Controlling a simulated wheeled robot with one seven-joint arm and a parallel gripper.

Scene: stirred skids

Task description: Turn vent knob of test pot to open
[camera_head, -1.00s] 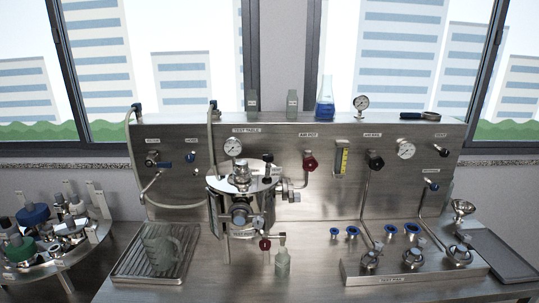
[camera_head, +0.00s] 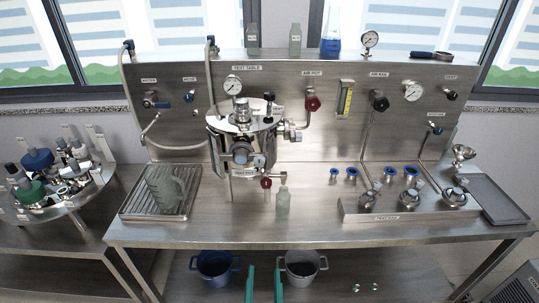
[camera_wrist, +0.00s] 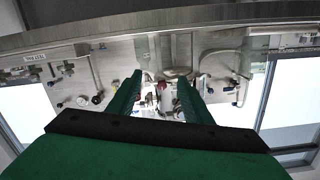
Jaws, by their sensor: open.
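The test pot (camera_head: 241,153) is a steel cylinder with a flat lid, standing at the left middle of the steel table. A black knob (camera_head: 269,97) stands up on the right of its lid, near a small white tag; I cannot read whether it is the vent knob. A red knob (camera_head: 266,183) sits low at the pot's front right. My gripper (camera_head: 265,284) shows as two green fingers at the bottom edge, apart and empty, in front of the table and well short of the pot. In the wrist view my gripper (camera_wrist: 160,80) is open, with small, unclear fittings between the fingers.
A small bottle (camera_head: 282,199) stands right of the pot, and a tray with a jug (camera_head: 165,191) stands left. A valve block (camera_head: 400,207) is at the right. Two buckets (camera_head: 301,268) sit on the lower shelf. The front middle of the table is clear.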

